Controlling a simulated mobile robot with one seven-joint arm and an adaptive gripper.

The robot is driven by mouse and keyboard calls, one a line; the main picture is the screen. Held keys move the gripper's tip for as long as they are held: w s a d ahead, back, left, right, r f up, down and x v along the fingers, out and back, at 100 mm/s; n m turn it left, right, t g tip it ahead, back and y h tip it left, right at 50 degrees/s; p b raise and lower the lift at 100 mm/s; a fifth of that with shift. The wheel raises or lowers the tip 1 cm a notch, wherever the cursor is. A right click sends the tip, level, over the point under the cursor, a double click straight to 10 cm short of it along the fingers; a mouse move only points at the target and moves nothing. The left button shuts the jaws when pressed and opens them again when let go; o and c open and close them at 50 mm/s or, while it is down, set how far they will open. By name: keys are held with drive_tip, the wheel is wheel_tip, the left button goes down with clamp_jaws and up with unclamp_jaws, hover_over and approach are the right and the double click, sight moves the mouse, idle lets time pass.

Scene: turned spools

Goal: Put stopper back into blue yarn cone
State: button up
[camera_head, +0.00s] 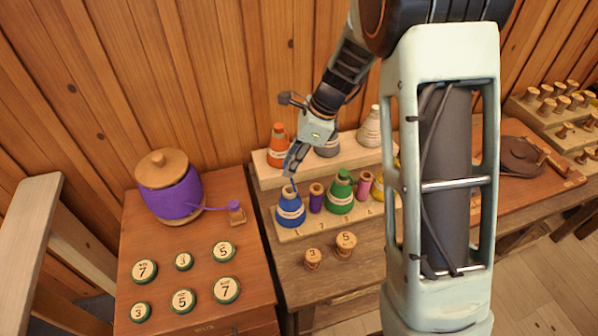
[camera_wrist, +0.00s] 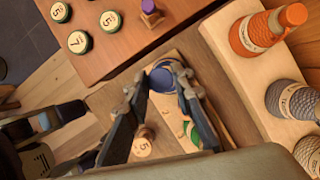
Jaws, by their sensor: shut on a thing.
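The blue yarn cone (camera_head: 290,212) with a pale label band stands upright at the left end of the front wooden rack. My gripper (camera_head: 292,168) points down right above the cone's narrow top. In the wrist view, my gripper (camera_wrist: 162,77) has its two dark fingers on either side of a small round blue piece (camera_wrist: 161,80), which appears to be the stopper.
A purple spool (camera_head: 316,198), a green cone (camera_head: 341,192) and a pink spool (camera_head: 364,186) share the front rack (camera_head: 290,236). An orange cone (camera_head: 278,144) stands behind. Two numbered wooden pegs (camera_head: 345,244) stand in front. A purple pot (camera_head: 170,190) is at left.

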drive_tip(key=shift+f+b, duration=1.75)
drive_tip(key=shift+f, duration=0.05)
drive_tip(key=shift+f+b, duration=0.4)
drive_tip(key=shift+f, duration=0.4)
drive_tip(key=shift+f, duration=0.1)
drive_tip(key=shift+f+b, duration=0.75)
drive_tip(key=shift+f, duration=0.25)
drive_tip(key=o, duration=0.8)
drive_tip(key=shift+o, duration=0.8)
drive_tip(key=shift+o, duration=1.4)
